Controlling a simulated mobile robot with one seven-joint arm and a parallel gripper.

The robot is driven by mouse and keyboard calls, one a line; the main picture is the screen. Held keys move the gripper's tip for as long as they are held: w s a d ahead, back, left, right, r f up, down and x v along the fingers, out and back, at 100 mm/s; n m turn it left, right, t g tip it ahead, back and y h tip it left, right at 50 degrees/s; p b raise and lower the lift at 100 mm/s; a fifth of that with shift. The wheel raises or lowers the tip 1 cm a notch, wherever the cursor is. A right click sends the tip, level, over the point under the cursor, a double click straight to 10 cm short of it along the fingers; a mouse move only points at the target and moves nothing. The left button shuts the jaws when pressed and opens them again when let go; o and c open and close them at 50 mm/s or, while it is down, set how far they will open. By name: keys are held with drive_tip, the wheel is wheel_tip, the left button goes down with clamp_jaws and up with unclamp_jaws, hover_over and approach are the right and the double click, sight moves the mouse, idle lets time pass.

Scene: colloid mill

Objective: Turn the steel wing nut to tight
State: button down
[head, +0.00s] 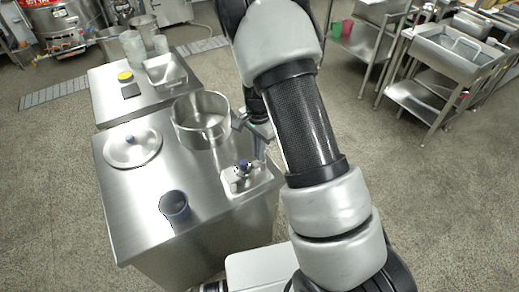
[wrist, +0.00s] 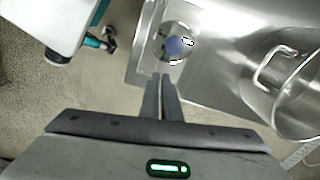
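The small steel fitting (head: 243,174) with a blue-topped middle stands at the right edge of the near steel bench. In the wrist view it is a round steel piece with a blue centre (wrist: 174,46). Small bright and dark parts show at its right side. I cannot make out the wing nut's wings or how far it is turned. My gripper (wrist: 161,76) points toward the fitting, with its fingertips just below it in the wrist view and apart from it. The two fingers lie close together with nothing between them. In the head view my arm partly hides the gripper.
An open steel pot (head: 201,137) with a handle stands behind the fitting. A steel rack (head: 440,85) stands at the right, with open floor between.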

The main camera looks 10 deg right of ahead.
drive_tip(key=shift+w+d+r+m, duration=0.15)
drive_tip(key=shift+w+d+m, duration=0.1)
drive_tip(key=shift+w+m, duration=0.25)
drive_tip(key=shift+s, duration=0.1)
drive_tip(key=c, duration=2)
unclamp_jaws()
drive_tip(key=shift+s, duration=0.1)
drive_tip(key=shift+a, duration=0.1)
drive_tip(key=shift+r, duration=0.1)
wheel_tip(320, 180, up, 17)
drive_tip(key=shift+s+r+p, duration=0.1)
drive_tip(key=shift+p, duration=1)
